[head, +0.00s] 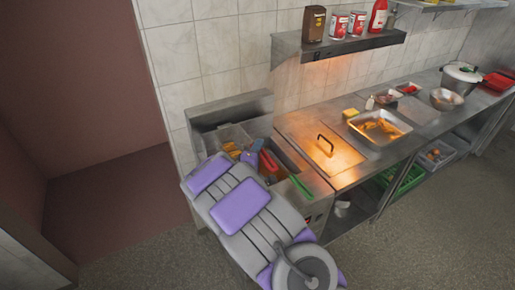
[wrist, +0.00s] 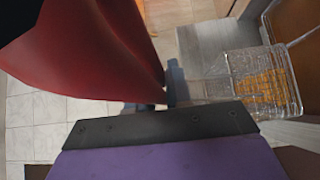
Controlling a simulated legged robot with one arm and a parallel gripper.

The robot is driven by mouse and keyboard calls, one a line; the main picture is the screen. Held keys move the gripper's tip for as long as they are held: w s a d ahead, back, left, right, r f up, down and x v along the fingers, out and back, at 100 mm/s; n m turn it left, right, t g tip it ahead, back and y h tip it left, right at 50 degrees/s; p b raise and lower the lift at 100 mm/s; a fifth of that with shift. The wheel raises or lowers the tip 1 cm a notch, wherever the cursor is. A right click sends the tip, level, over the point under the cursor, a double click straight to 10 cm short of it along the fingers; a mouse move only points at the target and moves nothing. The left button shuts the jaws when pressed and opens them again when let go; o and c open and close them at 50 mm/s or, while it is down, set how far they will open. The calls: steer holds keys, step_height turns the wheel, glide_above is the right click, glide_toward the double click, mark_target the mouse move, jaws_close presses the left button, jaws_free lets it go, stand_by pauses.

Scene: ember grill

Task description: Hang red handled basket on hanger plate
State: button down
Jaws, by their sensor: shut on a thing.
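The red handle (head: 269,163) of the basket shows beside my gripper (head: 252,156) over the fryer. In the wrist view the red handle (wrist: 85,50) fills the upper left, close to the camera. My gripper (wrist: 170,84) is shut on the handle; the contact is mostly hidden. A wire basket with orange food (wrist: 258,80) shows at the right of the wrist view, and wire basketwork with food (head: 232,143) shows behind my gripper in the head view. The upright steel plate (head: 232,108) at the back of the fryer looks like the hanger plate. I cannot tell whether the basket touches it.
A green handle (head: 300,187) lies at the fryer's front right. A food tray (head: 380,127) stands further right. A shelf (head: 340,45) with cans and bottles hangs above. My arm hides the fryer's front left.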

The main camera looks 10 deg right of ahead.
steer(key=shift+f, duration=0.45)
steer(key=c, duration=1)
jaws_free()
steer(key=shift+o, duration=0.2)
steer(key=v, duration=1.7)
steer(key=shift+a+p, duration=0.15)
steer(key=shift+p, duration=0.15)
steer(key=shift+s+f, duration=0.1)
steer(key=shift+s, duration=0.05)
